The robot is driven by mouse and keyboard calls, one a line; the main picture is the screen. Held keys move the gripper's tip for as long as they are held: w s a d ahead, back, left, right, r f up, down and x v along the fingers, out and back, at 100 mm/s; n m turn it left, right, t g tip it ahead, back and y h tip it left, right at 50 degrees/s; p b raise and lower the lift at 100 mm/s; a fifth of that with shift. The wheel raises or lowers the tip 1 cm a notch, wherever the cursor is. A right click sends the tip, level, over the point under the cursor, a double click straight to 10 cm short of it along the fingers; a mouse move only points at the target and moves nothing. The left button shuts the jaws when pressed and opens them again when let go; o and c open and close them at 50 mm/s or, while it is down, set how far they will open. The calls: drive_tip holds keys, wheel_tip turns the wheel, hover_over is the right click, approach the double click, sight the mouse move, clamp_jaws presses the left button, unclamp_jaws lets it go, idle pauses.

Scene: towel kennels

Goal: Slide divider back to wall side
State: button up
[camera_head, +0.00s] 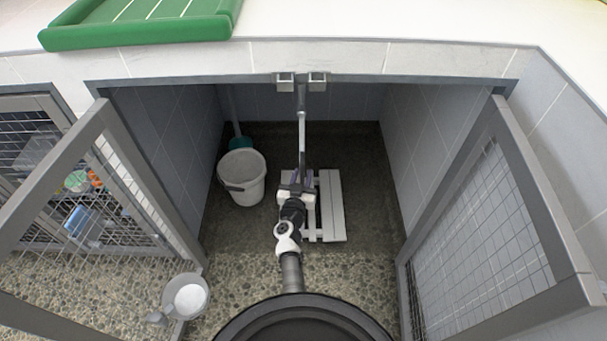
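A thin grey upright piece (302,135), which looks like the divider seen nearly edge-on, stands at the middle of the open kennel bay. Its upper end is between two square metal brackets (286,82) on the front top rail. My arm reaches into the bay from the bottom of the view. My gripper (297,186) is at the lower end of the grey piece, above the slatted board. My own wrist hides most of the fingers. I cannot tell whether they touch the piece or are open or shut.
A white bucket (241,187) stands left of my gripper, with a teal-headed pole behind it. A white slatted board (332,207) lies on the bay floor. Mesh doors stand open at left (131,165) and right (548,205). A grey container (186,297) is at front left.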

clamp_jaws()
idle(0.3)
